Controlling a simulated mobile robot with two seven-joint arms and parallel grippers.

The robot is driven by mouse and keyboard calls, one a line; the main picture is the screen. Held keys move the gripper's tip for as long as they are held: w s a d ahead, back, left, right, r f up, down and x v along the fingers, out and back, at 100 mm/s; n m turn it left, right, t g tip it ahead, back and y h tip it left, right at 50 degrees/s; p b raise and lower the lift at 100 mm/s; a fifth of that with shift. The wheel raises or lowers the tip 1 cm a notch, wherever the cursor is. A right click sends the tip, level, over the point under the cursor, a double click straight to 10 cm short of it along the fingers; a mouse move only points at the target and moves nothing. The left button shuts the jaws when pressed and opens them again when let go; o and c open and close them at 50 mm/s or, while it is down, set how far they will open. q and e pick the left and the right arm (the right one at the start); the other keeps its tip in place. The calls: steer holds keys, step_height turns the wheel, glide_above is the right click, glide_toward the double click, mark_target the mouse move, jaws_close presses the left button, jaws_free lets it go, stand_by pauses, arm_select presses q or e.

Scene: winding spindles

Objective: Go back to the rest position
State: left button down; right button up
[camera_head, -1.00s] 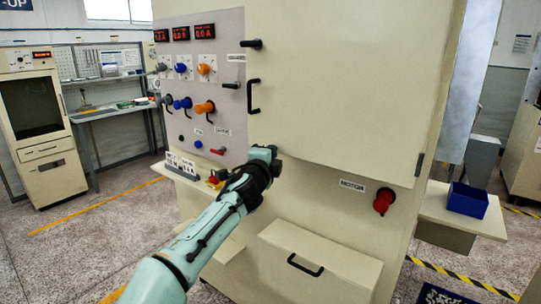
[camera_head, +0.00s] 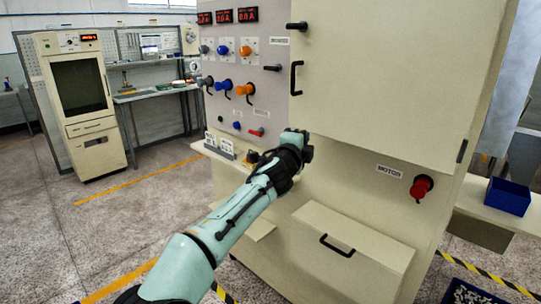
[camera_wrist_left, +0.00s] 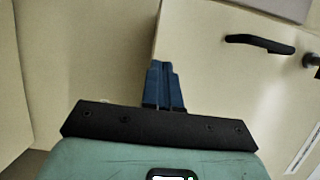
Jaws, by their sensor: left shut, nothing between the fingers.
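My left arm reaches in from the bottom of the head view, and its wrist is in front of the cream machine cabinet (camera_head: 390,85). In the left wrist view my left gripper (camera_wrist_left: 163,68) has its two blue fingers together, with nothing between them. The cabinet's cream front and a black door handle (camera_wrist_left: 260,43) lie beyond the fingers. The fingers' exact distance from the cabinet cannot be told. My right gripper is in neither view.
A control panel (camera_head: 233,75) with knobs and red displays is left of the cabinet door. A red motor knob (camera_head: 421,187) and a drawer (camera_head: 350,250) are on the front. A blue bin (camera_head: 507,197) sits on a shelf at right. Open floor lies at left.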

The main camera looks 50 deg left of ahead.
arm_select(q)
steer(key=s+b, duration=0.2)
steer(key=s, duration=0.8)
steer(key=shift+d+b, duration=0.25)
steer(key=shift+b, duration=0.1)
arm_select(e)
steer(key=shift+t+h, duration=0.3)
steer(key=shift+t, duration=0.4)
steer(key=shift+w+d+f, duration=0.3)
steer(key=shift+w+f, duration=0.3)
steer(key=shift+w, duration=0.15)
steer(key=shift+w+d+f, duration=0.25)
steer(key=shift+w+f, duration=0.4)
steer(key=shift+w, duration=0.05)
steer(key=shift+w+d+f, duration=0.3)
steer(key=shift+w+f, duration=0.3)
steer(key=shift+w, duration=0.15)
